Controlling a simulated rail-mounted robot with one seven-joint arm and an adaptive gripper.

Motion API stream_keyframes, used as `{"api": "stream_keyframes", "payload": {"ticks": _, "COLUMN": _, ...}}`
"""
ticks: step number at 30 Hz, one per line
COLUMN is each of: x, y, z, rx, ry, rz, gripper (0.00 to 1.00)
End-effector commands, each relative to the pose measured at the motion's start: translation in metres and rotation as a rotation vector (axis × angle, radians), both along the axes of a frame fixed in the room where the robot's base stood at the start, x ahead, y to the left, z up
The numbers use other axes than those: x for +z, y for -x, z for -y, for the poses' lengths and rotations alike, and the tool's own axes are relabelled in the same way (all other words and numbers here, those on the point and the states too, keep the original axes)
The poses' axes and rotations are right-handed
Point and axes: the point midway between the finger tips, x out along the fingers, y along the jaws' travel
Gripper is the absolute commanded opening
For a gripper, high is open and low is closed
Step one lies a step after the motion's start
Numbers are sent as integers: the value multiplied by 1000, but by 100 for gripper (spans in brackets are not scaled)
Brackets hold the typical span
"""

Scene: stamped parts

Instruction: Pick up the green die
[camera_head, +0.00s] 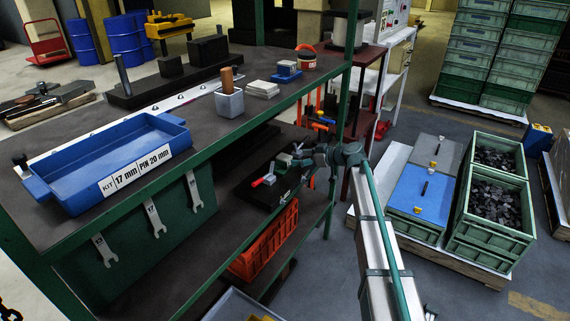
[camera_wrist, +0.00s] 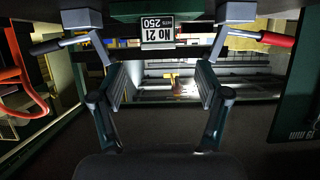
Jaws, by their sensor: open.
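My gripper (camera_head: 303,160) is at the shelf bay under the workbench top in the head view. In the wrist view my gripper (camera_wrist: 162,88) shows two fingers spread wide with nothing between them. A dark green block (camera_wrist: 190,12), which looks like the green die, is at the top edge of the wrist view, beyond the fingertips and mostly cut off. I cannot make out the die clearly in the head view, where my gripper and the shelf crowd that spot.
Clamps with a red handle (camera_wrist: 276,39) and a black handle (camera_wrist: 47,47) flank the green block. The red-handled clamp (camera_head: 263,180) sits on a dark plate. The bench top edge is above my gripper, and a green shelf post stands close. An orange crate (camera_head: 264,240) is below.

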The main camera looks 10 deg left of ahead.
Motion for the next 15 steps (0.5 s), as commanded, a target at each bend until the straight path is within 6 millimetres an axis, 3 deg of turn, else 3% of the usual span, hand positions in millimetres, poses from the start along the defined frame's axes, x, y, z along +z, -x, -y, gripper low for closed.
{"api": "stream_keyframes", "payload": {"ticks": 6, "x": -11, "y": -14, "z": -26, "rx": 0, "ry": 0, "rz": -2, "gripper": 75}}
{"api": "stream_keyframes", "payload": {"ticks": 15, "x": -18, "y": -23, "z": -43, "rx": 0, "ry": -1, "rz": -3, "gripper": 75}}
